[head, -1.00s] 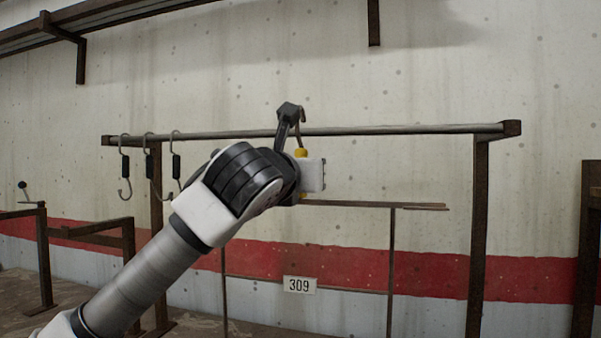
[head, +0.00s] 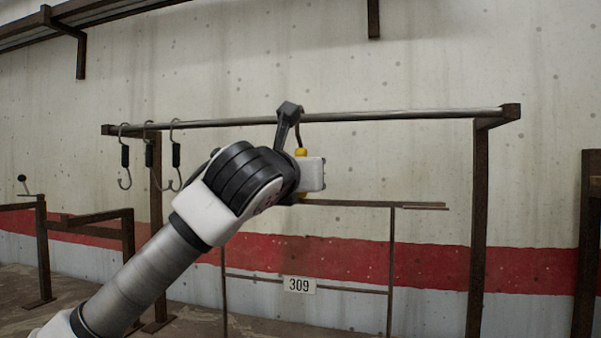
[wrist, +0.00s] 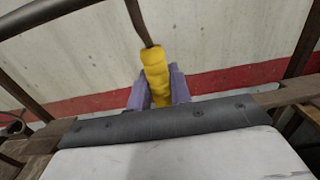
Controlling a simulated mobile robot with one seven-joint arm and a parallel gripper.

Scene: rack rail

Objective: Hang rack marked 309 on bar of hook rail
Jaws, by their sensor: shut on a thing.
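The rack marked 309 is a thin brown frame whose white 309 plate (head: 299,285) faces me in the head view. Its yellow grip (wrist: 156,75) is clamped between the purple fingers of my gripper (wrist: 158,88). A dark hook stem (head: 299,136) rises from the grip toward the bar (head: 400,116) of the hook rail. A dark part of my arm's end overlaps the bar there and hides the hook's top. I cannot tell whether the hook rests on the bar. The rack hangs below my gripper, roughly upright.
Several dark S-shaped hooks (head: 124,155) hang at the bar's left end. Brown posts (head: 478,225) carry the rail. Low brown frames (head: 128,235) stand at left, another post (head: 588,240) at right. The bar right of my gripper is clear.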

